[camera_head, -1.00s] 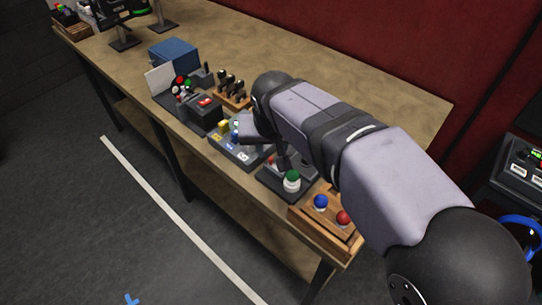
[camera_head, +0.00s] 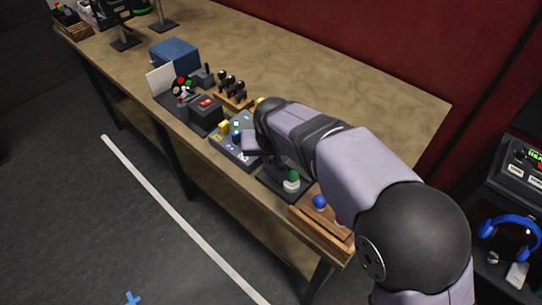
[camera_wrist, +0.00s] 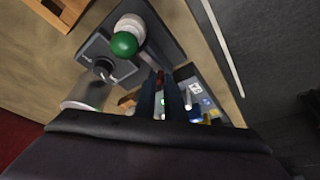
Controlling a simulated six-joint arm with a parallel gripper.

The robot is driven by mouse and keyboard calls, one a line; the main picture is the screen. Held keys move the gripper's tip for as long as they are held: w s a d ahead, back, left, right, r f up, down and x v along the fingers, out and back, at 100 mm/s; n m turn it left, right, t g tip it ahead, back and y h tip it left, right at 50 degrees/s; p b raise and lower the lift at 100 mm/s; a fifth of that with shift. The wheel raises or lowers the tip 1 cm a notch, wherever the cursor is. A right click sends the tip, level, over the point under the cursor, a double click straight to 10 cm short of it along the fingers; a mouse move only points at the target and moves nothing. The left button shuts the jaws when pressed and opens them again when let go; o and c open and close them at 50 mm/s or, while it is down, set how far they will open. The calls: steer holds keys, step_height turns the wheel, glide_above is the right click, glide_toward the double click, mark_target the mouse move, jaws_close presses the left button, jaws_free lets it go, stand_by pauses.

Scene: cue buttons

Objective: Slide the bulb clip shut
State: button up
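I cannot make out the bulb clip for certain. A green bulb-like ball (camera_wrist: 125,44) on a white base stands on a dark plate (camera_wrist: 165,40) in the wrist view; the ball also shows in the head view (camera_head: 293,175). My gripper (camera_wrist: 160,78) points down at the dark plate's edge, beside the ball. Its two fingers are close together with a narrow gap. A small reddish part shows at their tips; I cannot tell whether they touch or hold it.
A panel with a black knob (camera_wrist: 104,68) lies beside the green ball. A grey panel with yellow and blue parts (camera_head: 227,148) sits to the left. The table's back area is clear.

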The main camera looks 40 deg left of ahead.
steer(key=shift+d, duration=0.1)
jaws_close()
steer(key=shift+d+b, duration=0.5)
steer(key=shift+d, duration=0.35)
steer(key=o, duration=0.7)
jaws_free()
steer(key=shift+d, duration=0.1)
steer(key=shift+c, duration=0.2)
steer(key=shift+r, duration=0.1)
steer(key=b+v, duration=0.1)
steer(key=v, duration=0.6)
